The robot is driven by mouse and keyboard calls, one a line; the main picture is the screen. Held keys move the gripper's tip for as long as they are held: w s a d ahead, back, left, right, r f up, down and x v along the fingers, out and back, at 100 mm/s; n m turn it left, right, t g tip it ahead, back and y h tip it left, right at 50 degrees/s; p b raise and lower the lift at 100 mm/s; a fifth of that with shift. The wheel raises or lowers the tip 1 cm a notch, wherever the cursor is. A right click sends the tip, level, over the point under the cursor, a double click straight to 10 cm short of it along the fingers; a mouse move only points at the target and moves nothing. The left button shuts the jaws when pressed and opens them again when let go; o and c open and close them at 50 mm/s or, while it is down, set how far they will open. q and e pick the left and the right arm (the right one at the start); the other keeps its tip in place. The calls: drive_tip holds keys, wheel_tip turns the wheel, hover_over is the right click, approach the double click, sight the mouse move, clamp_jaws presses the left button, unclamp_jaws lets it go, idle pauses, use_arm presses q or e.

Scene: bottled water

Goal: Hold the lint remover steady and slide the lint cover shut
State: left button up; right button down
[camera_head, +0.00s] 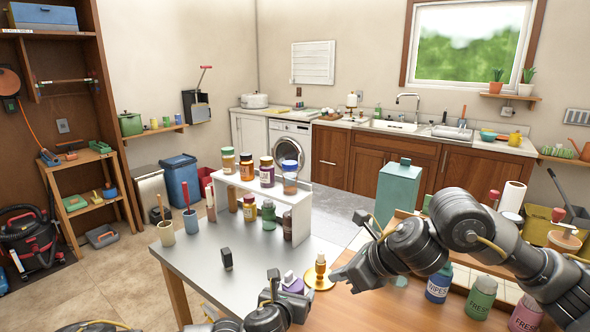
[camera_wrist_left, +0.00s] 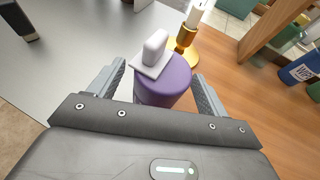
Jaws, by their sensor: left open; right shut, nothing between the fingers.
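A purple cylinder (camera_head: 292,285) with a pale block on top stands near the table's front edge; it may be the lint remover, but I cannot be sure. In the left wrist view the purple cylinder (camera_wrist_left: 166,84) sits between the two fingers of my left gripper (camera_wrist_left: 158,88), with visible gaps on both sides. My left gripper (camera_head: 287,290) is open around it. The white block (camera_wrist_left: 155,47) on its top may be the lint cover. My right gripper (camera_head: 335,277) is shut and empty, to the right of the cylinder and near the brass candle holder.
A brass candle holder (camera_head: 319,277) stands close behind the cylinder, right of it. A small black upright object (camera_head: 227,259) is on the grey tabletop (camera_head: 200,275). A white rack (camera_head: 297,212) with several jars stands behind. Several labelled bottles, including a blue one (camera_head: 438,287), stand at right.

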use_arm(q)
drive_tip(key=v, duration=1.1)
drive_tip(key=shift+s, duration=0.2)
